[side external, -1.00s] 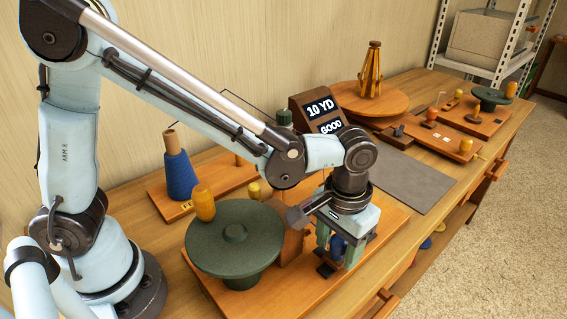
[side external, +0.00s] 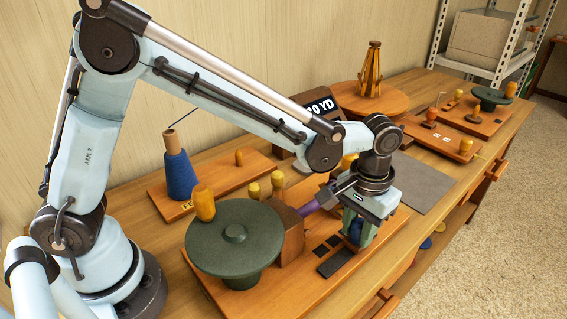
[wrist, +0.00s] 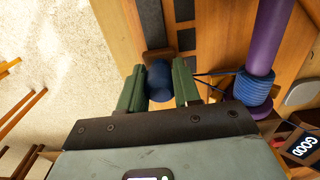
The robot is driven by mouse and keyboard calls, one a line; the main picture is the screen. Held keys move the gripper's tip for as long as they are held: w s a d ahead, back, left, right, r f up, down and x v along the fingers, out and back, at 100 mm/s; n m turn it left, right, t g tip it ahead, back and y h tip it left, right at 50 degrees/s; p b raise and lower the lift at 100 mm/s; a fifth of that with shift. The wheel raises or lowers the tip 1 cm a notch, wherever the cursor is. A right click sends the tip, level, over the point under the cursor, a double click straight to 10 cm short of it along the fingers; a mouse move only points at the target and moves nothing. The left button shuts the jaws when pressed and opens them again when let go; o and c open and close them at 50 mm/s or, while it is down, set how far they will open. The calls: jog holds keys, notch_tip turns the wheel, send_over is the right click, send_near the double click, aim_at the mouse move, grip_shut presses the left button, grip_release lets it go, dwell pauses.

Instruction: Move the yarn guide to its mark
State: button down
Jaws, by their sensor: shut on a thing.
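The yarn guide, seen as a blue rounded body (wrist: 160,82) on a brown base, sits between the two green fingers of my gripper (wrist: 159,88). In the side external view my gripper (side external: 357,228) is shut on it, over the right part of the orange-brown wooden board (side external: 240,299); the blue (side external: 355,232) is partly hidden by the fingers. Dark patches (side external: 335,263) show on the board to the left of the gripper, and dark strips (wrist: 186,38) in the wrist view. I cannot tell which is the mark, nor whether the guide touches the board.
A purple roller (wrist: 265,45) wound with blue yarn (wrist: 253,88) lies close right of my fingers in the wrist view. A green round disc (side external: 235,238) and wooden block (side external: 290,238) stand left of the gripper. A blue cone (side external: 179,175) stands behind. A grey mat (side external: 420,182) lies clear.

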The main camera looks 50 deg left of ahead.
jog(key=shift+w, duration=1.05)
jog(key=c, duration=0.8)
grip_release()
jog(key=shift+r, duration=0.1)
notch_tip(320, 180, up, 12)
jog(key=shift+f, duration=0.1)
